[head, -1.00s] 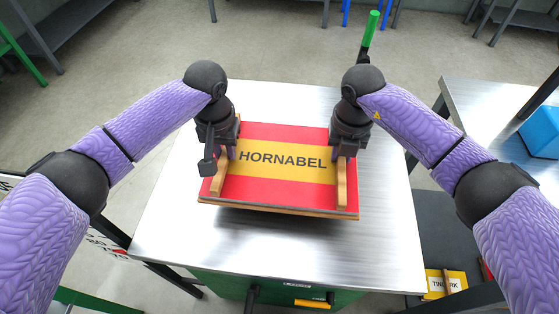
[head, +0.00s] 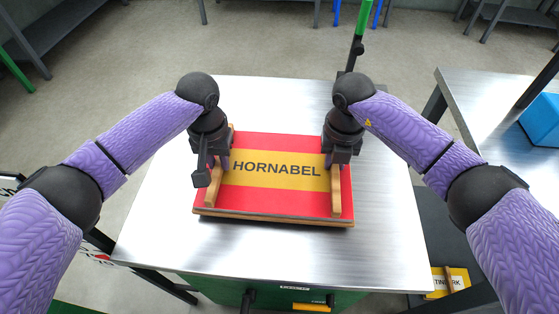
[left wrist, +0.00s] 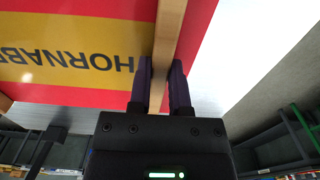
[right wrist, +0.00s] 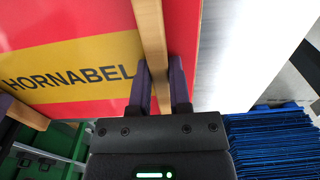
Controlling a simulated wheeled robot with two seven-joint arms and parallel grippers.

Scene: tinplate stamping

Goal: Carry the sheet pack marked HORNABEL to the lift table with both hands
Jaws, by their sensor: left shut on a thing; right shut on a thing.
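The HORNABEL sheet pack (head: 273,204), a flat red board with a yellow band and black lettering, lies level over a metal-topped table (head: 385,240) in the head view. A shadow shows under its near edge; I cannot tell the exact gap. A wooden bar runs along each side. My left gripper (head: 221,163) is shut on the left bar, also seen between its fingers in the left wrist view (left wrist: 160,78). My right gripper (head: 342,160) is shut on the right bar, likewise in the right wrist view (right wrist: 162,78). I cannot tell whether this table is the lift table.
A second metal table (head: 485,110) with a blue block (head: 543,120) stands at the right. A yellow labelled item (head: 449,281) lies low at the right. A green-topped post (head: 361,25) rises behind the near table. Bare metal surrounds the pack.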

